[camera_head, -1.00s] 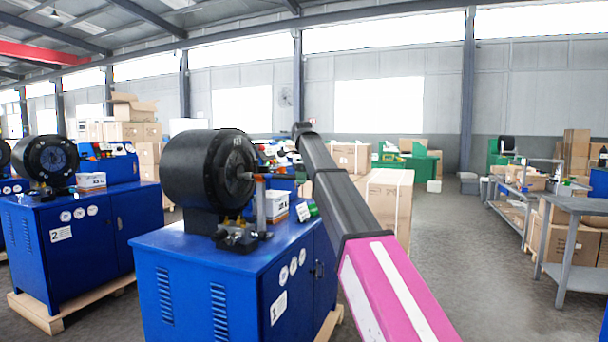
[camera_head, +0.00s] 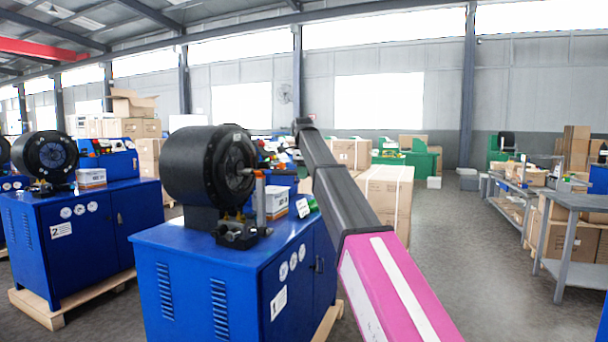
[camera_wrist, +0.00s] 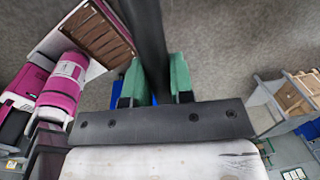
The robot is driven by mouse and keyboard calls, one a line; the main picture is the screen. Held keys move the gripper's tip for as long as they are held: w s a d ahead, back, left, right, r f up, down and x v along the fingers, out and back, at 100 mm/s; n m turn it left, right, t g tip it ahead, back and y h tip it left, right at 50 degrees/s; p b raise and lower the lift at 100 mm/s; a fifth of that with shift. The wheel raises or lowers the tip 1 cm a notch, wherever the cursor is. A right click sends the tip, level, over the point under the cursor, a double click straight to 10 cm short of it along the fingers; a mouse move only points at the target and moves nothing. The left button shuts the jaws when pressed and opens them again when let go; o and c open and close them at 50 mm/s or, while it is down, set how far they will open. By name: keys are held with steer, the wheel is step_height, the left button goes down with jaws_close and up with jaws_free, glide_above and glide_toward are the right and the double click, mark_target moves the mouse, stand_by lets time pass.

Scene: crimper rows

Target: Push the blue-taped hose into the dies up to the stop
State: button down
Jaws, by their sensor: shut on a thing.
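In the wrist view my gripper (camera_wrist: 157,74) has green finger pads closed on both sides of a long dark hose (camera_wrist: 150,35), which runs up out of the picture. Blue tape on it cannot be made out for sure. In the head view the black round crimper head (camera_head: 195,168) stands on blue cabinet 1 (camera_head: 200,252), its die face (camera_head: 238,168) turned to the right. A small rod and a grey upright post (camera_head: 260,197) stand in front of the dies. My gripper and the hose do not show in the head view, so their distance from the dies cannot be told.
Crimper 2 (camera_head: 45,157) on its blue cabinet (camera_head: 75,238) stands to the left. A white box (camera_head: 277,200) sits on cabinet 1. Cardboard boxes (camera_head: 385,190) stand behind my arm. A grey workbench (camera_head: 575,203) is at the right, with open floor before it.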

steer(key=shift+s+f, duration=0.1)
steer(key=shift+f, duration=0.05)
steer(key=shift+s+a+f, duration=0.1)
steer(key=shift+s+f, duration=0.05)
steer(key=shift+f, duration=0.15)
steer(key=shift+s+f+y, duration=0.1)
steer(key=shift+f+y, duration=0.05)
steer(key=shift+y, duration=0.15)
stand_by(0.3)
steer(key=shift+a, duration=0.1)
